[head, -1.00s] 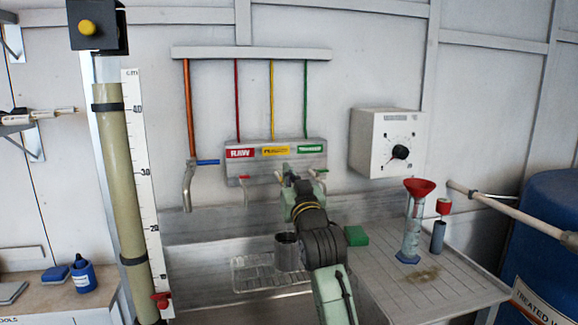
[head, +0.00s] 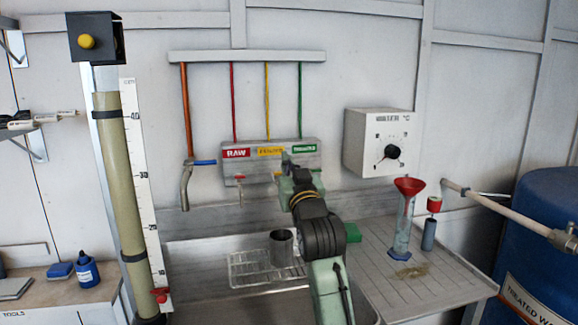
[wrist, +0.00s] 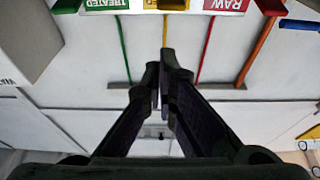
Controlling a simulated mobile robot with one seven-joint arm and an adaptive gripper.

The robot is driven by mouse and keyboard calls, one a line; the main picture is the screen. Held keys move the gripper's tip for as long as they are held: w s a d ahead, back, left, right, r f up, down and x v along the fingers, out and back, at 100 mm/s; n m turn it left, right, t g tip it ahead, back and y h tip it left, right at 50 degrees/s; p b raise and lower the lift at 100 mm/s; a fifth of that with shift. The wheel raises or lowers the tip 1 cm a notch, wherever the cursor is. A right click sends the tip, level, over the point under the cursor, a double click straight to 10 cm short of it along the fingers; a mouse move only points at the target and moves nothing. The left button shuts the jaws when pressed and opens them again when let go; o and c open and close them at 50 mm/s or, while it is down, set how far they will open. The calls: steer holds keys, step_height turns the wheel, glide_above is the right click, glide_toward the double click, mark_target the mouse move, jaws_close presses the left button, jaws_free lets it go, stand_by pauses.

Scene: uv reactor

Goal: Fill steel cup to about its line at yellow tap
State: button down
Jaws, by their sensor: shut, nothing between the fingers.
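The steel cup (head: 281,250) stands upright on a wire rack in the sink, left of my forearm. Its fill line and the water level inside cannot be made out. The tap panel carries a red RAW label (head: 236,153), a yellow label (head: 270,151) and a green TREATED label (head: 304,148). My gripper (head: 288,158) is raised in front of the panel near the yellow and green labels and hides the yellow tap. In the wrist view, which is upside down, my gripper (wrist: 167,56) is shut and empty, its tips lined up with the yellow pipe (wrist: 165,30).
The wire rack (head: 240,272) sits in the sink. A green sponge (head: 353,232) lies right of my arm. A cylinder with a red funnel (head: 408,186) stands on the drainboard (head: 440,278). An orange-pipe tap with blue lever (head: 204,162) is at left.

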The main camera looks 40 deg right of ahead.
steer(key=s+a+f+b, duration=0.2)
steer(key=s+a+f, duration=0.1)
steer(key=s+f, duration=0.1)
steer(key=shift+s+a, duration=0.25)
steer(key=shift+s, duration=0.15)
stand_by(0.8)
